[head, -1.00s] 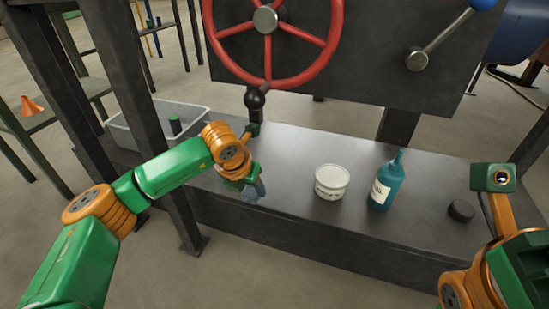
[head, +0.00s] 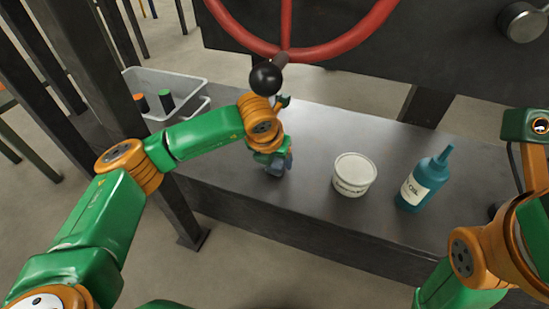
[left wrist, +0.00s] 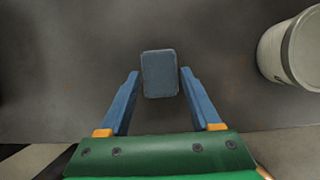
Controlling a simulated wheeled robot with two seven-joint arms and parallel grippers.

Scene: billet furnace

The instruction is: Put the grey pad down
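The grey pad (left wrist: 160,74) is a small blue-grey rounded block, seen in the left wrist view against the dark bench top. It lies between and just beyond the fingertips of my left gripper (left wrist: 160,76). The two blue fingers are spread, with a narrow gap on each side of the pad. In the head view my left gripper (head: 277,164) points down low over the bench (head: 235,185), left of the white tub. The pad cannot be told apart from the fingers there. The fingers of my right gripper are out of view; only its arm shows at the right edge.
A white lidded tub (head: 354,178) and a teal oil bottle (head: 422,185) stand to the right. A grey bin (head: 180,82) with green and orange pieces stands at the back left. A red wheel (head: 305,52) and a black ball knob (head: 265,78) hang above; a dark post (head: 150,140) stands left.

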